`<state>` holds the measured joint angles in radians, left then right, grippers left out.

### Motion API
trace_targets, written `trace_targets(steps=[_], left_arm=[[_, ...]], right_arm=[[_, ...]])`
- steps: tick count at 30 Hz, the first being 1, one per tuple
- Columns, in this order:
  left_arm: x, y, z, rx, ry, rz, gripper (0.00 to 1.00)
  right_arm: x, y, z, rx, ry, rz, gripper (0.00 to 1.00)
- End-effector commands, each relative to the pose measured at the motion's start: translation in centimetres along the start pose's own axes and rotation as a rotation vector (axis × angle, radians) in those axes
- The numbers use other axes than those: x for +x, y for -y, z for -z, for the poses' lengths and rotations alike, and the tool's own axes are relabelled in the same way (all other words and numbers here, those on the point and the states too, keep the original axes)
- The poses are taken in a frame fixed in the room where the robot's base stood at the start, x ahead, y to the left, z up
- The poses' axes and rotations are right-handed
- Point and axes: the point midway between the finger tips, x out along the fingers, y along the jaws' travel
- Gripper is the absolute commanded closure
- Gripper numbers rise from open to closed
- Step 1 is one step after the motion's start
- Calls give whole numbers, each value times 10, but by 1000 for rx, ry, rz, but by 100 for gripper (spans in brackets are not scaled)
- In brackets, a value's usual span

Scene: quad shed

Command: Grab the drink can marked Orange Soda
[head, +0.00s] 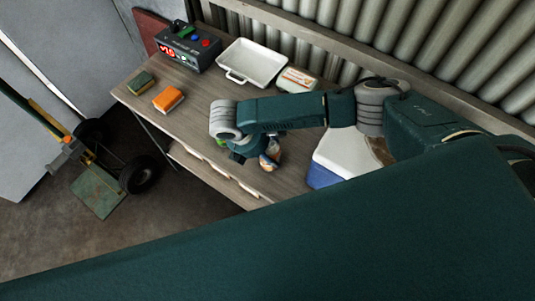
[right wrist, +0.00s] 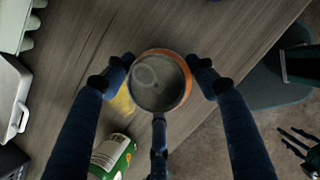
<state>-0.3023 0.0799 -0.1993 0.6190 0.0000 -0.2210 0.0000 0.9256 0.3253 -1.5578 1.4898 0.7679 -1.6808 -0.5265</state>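A can with an orange rim (right wrist: 160,82) shows end-on between the fingers of my right gripper (right wrist: 160,80) in the right wrist view. The fingertips meet its sides, with a third finger against its lower edge. In the head view, part of the can (head: 270,158) shows orange, white and blue beside my right gripper (head: 253,152), near the table's front edge. I cannot read its label. A green can with a pale label (right wrist: 112,158) is close by; the arm mostly hides it in the head view. Dark spread fingers of my left gripper (right wrist: 297,142) show at the right wrist view's right edge, empty.
A hand truck (head: 97,190) stands on the floor at left. A corrugated wall closes the back.

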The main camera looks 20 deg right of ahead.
Motion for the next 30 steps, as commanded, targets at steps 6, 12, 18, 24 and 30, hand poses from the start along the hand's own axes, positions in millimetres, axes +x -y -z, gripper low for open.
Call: trace_targets(steps=[6,12,18,24,30], left_arm=[[0,0,0,0,0,0,57],[1,0,0,0,0,0,57],[6,0,1,0,-2,0,57],[17,0,1,1,-4,0,57],[16,0,3,1,-6,1,57]], right_arm=[[-1,-1,0,1,0,-1,81],[-6,-1,-2,1,-1,-2,82],[-29,-2,-12,1,-1,-5,82],[-80,-2,-33,1,-2,-8,82],[-136,-3,-57,1,3,-9,82]])
